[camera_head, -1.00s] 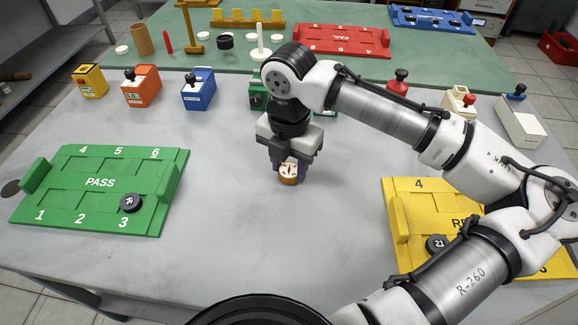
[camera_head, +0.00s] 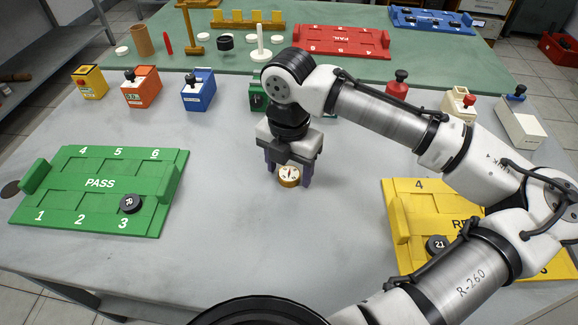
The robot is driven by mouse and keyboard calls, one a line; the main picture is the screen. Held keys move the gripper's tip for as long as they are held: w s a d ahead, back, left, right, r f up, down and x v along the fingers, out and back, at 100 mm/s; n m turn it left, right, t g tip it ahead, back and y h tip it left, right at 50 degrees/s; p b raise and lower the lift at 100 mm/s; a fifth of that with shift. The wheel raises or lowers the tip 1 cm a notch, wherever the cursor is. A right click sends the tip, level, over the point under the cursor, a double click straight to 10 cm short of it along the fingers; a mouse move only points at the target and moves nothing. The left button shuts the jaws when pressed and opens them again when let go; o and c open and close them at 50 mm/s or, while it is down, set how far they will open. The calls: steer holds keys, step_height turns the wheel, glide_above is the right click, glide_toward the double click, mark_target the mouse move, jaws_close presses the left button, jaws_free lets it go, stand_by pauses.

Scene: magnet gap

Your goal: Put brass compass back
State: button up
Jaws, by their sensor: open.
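The brass compass (camera_head: 289,176) has a white dial with a dark and red needle. It appears to rest on the grey table, near the middle of the view. My gripper (camera_head: 288,178) is open at the compass, with one finger to its left and one to its right. The fingers look spread apart from its sides. The back of the compass is partly hidden under my gripper.
A green PASS tray (camera_head: 62,207) with a black puck (camera_head: 130,203) lies left. A yellow tray (camera_head: 408,190) with another puck (camera_head: 436,244) lies right, partly behind my arm. Several coloured boxes, including a blue one (camera_head: 198,92), line the back. The grey table is clear around the compass.

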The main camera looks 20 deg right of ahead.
mark_target(289, 174)
step_height(289, 174, up, 12)
steer(key=p, duration=0.1)
steer(key=shift+s, duration=0.1)
stand_by(0.6)
